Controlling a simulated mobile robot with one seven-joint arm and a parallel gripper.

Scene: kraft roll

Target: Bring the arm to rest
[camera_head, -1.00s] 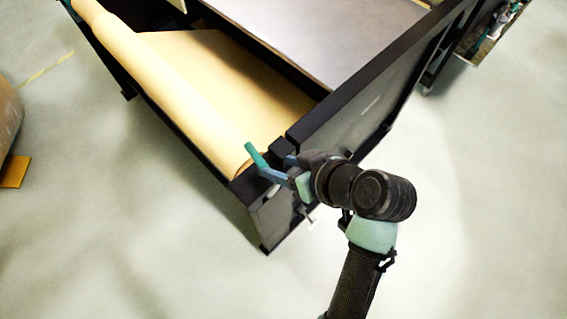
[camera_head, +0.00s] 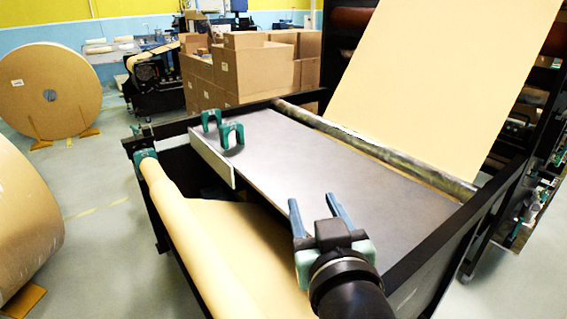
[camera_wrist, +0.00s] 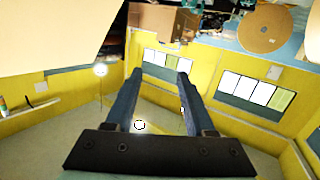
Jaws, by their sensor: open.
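My gripper (camera_head: 312,211) is at the lower middle of the head view, above the near part of the machine's grey table (camera_head: 330,160). Its two blue fingers stand apart and point up and away, with nothing between them. In the wrist view the open gripper (camera_wrist: 157,82) shows the room behind its fingers. The kraft paper roll (camera_head: 180,215) lies along the left side of the black frame, its near end hidden by the picture's edge. A sheet of kraft paper (camera_head: 440,80) rises steeply from the table's far side.
Two green clamps (camera_head: 222,128) stand at the table's far left. Stacked cardboard boxes (camera_head: 240,70) are behind the machine. Large paper rolls (camera_head: 50,90) stand on the floor at left. Black frame rails (camera_head: 475,215) edge the table at right. Floor at left is mostly clear.

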